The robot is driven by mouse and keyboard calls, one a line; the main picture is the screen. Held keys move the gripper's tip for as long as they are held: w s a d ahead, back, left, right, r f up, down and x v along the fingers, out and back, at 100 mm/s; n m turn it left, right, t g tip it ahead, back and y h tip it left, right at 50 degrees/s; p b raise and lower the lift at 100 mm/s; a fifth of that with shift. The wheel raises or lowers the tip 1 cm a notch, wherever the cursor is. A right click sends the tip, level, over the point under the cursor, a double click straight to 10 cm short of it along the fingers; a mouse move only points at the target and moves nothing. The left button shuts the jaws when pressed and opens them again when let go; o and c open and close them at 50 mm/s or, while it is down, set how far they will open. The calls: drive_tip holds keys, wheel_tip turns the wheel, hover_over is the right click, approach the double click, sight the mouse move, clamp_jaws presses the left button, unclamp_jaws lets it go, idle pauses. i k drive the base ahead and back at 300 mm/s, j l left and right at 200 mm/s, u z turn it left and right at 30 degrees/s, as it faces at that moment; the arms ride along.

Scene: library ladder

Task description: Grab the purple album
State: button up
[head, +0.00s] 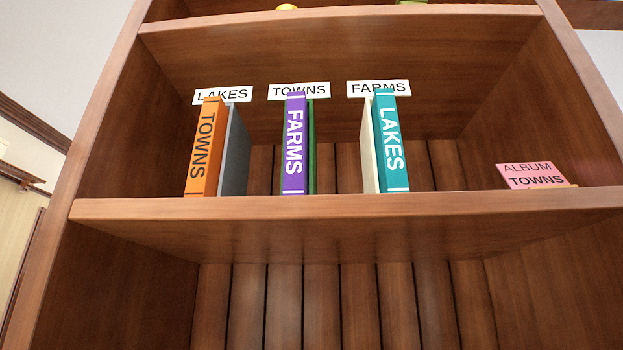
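The purple album (294,144), with FARMS in white on its spine, stands upright on the middle shelf (340,206). A green upright piece (312,146) is right beside it on its right. A white label reading TOWNS (299,91) is above it. My gripper is not in view.
An orange album reading TOWNS (205,147) stands to the left beside a grey upright piece (234,151). A teal album reading LAKES (391,142) stands to the right beside a cream piece (369,145). Gaps separate these groups. A pink card reading ALBUM TOWNS (535,175) is far right.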

sight(296, 154)
drive_tip(key=j, duration=1.3)
drive_tip(key=i, duration=0.05)
